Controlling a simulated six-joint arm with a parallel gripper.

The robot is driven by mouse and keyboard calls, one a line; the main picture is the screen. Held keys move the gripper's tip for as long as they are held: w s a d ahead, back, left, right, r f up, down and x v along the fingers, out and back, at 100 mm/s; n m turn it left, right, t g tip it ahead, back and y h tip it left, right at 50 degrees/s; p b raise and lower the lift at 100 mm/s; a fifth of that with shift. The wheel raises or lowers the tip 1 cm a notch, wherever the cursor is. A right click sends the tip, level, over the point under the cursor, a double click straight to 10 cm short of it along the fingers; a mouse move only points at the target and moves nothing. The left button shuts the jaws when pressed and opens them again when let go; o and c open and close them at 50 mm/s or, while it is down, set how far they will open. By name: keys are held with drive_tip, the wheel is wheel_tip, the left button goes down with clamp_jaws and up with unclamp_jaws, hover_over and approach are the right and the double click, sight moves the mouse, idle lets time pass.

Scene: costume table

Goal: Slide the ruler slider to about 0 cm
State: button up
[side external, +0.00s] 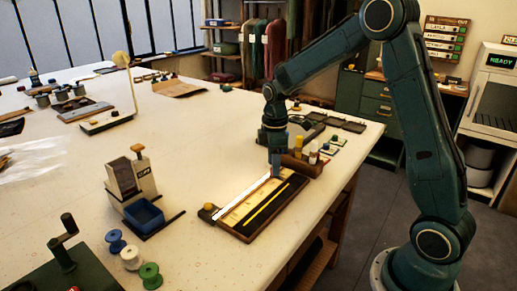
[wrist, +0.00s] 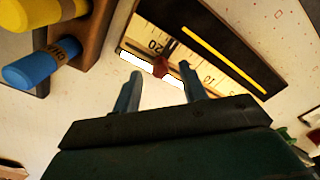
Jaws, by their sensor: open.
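The ruler (side external: 242,209) lies in a dark tray on the white table, with a bright white strip along one edge. In the wrist view the ruler (wrist: 188,62) shows the marks 20 and 10. The small red slider (wrist: 160,67) sits on the white strip near the 20 mark, on the side toward 10. My gripper (side external: 275,174) is low over the ruler's far end in the side view. In the wrist view my gripper (wrist: 158,77) is open, its fingertips apart on either side of the slider. Contact cannot be told. I cannot make out the slider in the side view.
A yellow rod (side external: 266,205) lies in the tray beside the ruler. A boxy device with a blue bin (side external: 144,214) and several spools (side external: 130,257) stand at the left.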

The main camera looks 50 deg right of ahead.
drive_tip(key=shift+f, duration=0.6)
drive_tip(key=shift+c, duration=0.4)
clamp_jaws()
drive_tip(key=a, duration=2)
drive_tip(key=shift+a, duration=0.3)
drive_tip(key=shift+c, duration=0.3)
unclamp_jaws()
drive_tip(key=shift+a, duration=0.1)
drive_tip(key=shift+o, duration=0.7)
drive_tip(key=shift+r, duration=0.1)
wheel_tip(320, 180, up, 14)
